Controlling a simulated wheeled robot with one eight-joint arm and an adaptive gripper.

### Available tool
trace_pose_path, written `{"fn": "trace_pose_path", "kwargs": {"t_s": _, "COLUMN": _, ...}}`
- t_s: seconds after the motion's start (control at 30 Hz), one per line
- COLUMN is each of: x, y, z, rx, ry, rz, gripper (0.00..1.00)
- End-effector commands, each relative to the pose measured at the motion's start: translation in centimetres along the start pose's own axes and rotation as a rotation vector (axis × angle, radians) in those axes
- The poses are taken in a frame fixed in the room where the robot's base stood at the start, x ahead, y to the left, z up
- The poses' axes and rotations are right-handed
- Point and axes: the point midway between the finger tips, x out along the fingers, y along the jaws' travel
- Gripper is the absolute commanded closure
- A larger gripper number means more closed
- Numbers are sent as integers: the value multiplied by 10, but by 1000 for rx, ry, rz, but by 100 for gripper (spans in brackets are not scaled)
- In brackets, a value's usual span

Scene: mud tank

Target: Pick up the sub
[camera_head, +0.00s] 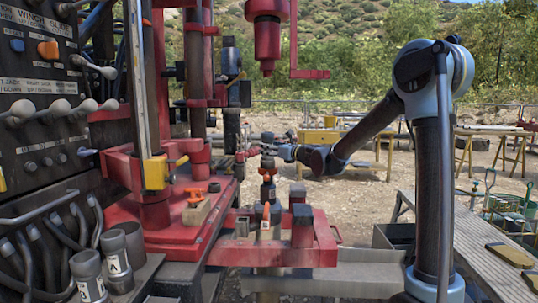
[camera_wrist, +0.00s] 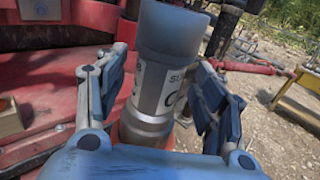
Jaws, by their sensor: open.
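A grey cylindrical sub (camera_wrist: 165,75) with a white label stands between the two fingers of my gripper (camera_wrist: 161,66) in the wrist view. The label shows "SU" and a large letter that looks like C, partly cut off. The sub leans slightly in that picture and its lower end is hidden by my gripper's body. My gripper is open, with a finger on each side of the sub. Contact cannot be made out. In the head view my arm reaches left, and its end is small near the red fittings, so the fingers are unclear there.
The red rig base (camera_head: 160,240) and red frame (camera_head: 270,250) lie below the arm. A yellow bench (camera_head: 385,145) and gravel ground are behind.

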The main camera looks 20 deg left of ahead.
Motion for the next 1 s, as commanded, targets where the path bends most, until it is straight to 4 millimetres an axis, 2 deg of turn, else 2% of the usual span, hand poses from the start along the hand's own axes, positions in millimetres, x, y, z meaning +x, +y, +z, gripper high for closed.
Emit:
{"fn": "trace_pose_path", "kwargs": {"t_s": 0.13, "x": 17, "y": 0, "z": 0, "rx": 0, "ry": 0, "rz": 1, "gripper": 37}}
{"fn": "trace_pose_path", "kwargs": {"t_s": 0.37, "x": 19, "y": 0, "z": 0, "rx": 0, "ry": 0, "rz": 0, "gripper": 37}}
{"fn": "trace_pose_path", "kwargs": {"t_s": 0.47, "x": 19, "y": 0, "z": 0, "rx": 0, "ry": 0, "rz": 0, "gripper": 55}}
{"fn": "trace_pose_path", "kwargs": {"t_s": 0.67, "x": 19, "y": 0, "z": 0, "rx": 0, "ry": 0, "rz": 0, "gripper": 100}}
{"fn": "trace_pose_path", "kwargs": {"t_s": 1.0, "x": 19, "y": 0, "z": 1, "rx": 1, "ry": 0, "rz": 0, "gripper": 100}}
